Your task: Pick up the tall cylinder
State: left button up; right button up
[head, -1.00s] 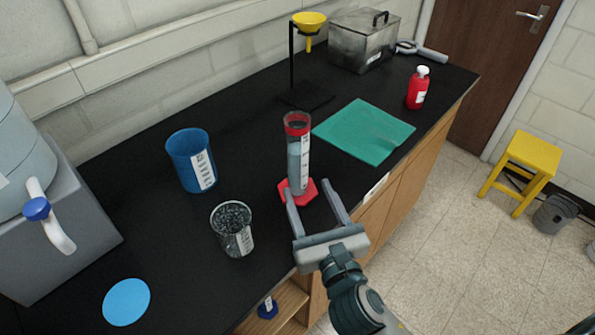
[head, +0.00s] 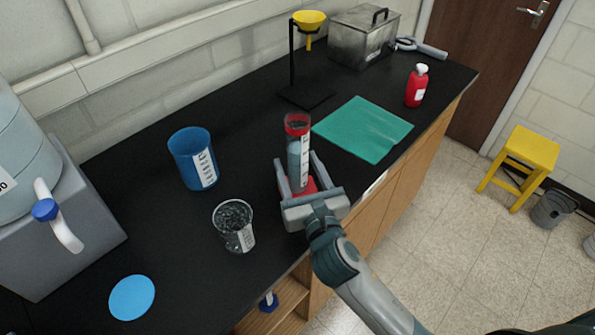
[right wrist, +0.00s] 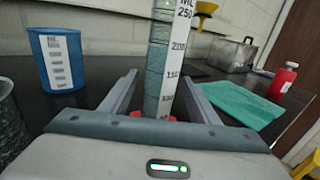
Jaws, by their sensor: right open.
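The tall cylinder (head: 298,150) is a clear graduated cylinder with a red top collar, a red base and blue-grey liquid inside. It stands upright on the black bench near the front edge. My right gripper (head: 296,168) is open, with one finger on each side of the cylinder's lower part. In the right wrist view the cylinder (right wrist: 160,75) rises between the two open fingers (right wrist: 165,95), with its red base partly hidden behind the palm. I cannot tell whether either finger touches it. My left gripper is not in view.
A glass beaker (head: 233,225) and a blue beaker (head: 193,158) stand left of the cylinder. A green mat (head: 363,128) lies to its right. A funnel stand (head: 305,95), metal box (head: 362,40) and red bottle (head: 416,86) are farther back. A blue disc (head: 131,298) lies at front left.

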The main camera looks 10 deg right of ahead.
jog(key=w, duration=0.2)
jog(key=w+p, duration=0.1)
jog(key=w, duration=0.1)
jog(key=shift+a+r, duration=0.15)
jog(key=shift+w+p, duration=0.3)
jog(key=shift+w, duration=0.2)
jog(key=c, duration=1.2)
